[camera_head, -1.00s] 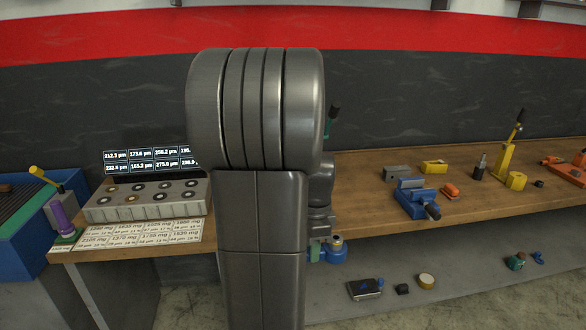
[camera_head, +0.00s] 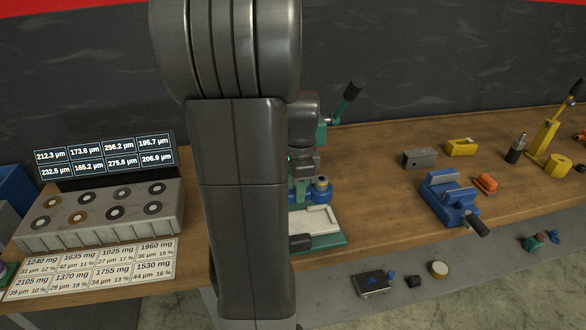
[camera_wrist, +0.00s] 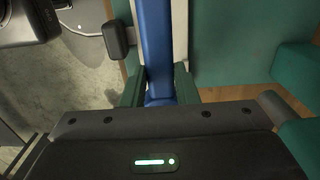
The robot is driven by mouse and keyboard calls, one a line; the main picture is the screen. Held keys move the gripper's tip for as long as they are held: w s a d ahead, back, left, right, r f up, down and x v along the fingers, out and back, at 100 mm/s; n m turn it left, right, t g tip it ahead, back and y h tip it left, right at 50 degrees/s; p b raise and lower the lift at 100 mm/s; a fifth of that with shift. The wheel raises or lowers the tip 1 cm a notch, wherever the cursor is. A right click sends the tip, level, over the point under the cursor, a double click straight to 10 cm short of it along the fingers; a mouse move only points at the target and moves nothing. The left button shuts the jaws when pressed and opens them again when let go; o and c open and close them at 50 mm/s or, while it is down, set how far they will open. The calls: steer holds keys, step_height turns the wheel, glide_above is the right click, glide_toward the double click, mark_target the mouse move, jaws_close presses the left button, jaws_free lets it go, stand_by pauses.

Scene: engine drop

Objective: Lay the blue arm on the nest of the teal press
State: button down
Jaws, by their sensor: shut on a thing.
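The blue arm (camera_wrist: 157,45) is a long blue bar in the wrist view, running up the picture from between the jaws of my gripper (camera_wrist: 158,88). My gripper is shut on it. Blue parts with a brass-coloured ring (camera_head: 321,186) show beside my arm in the head view, probably its end. The teal press (camera_head: 328,238) stands on the bench, partly hidden by my arm. Its pale nest (camera_head: 316,219) shows below the blue parts. In the wrist view, a pale strip of the nest (camera_wrist: 180,35) runs beside the bar. I cannot tell whether they touch.
A dark knob (camera_head: 300,242) sits at the press's front. Left is a grey block with rings (camera_head: 100,218); right is a blue vise (camera_head: 448,197). Bench space between press and vise is clear.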

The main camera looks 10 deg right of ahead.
steer(key=shift+w+r, duration=0.1)
steer(key=shift+w, duration=0.2)
steer(key=shift+s, duration=0.15)
steer(key=shift+f+b, duration=2.6)
steer(key=shift+f, duration=1.3)
steer(key=shift+f+b, duration=0.4)
steer(key=shift+f, duration=0.2)
steer(key=c, duration=1.1)
jaws_free()
steer(key=shift+o, duration=0.2)
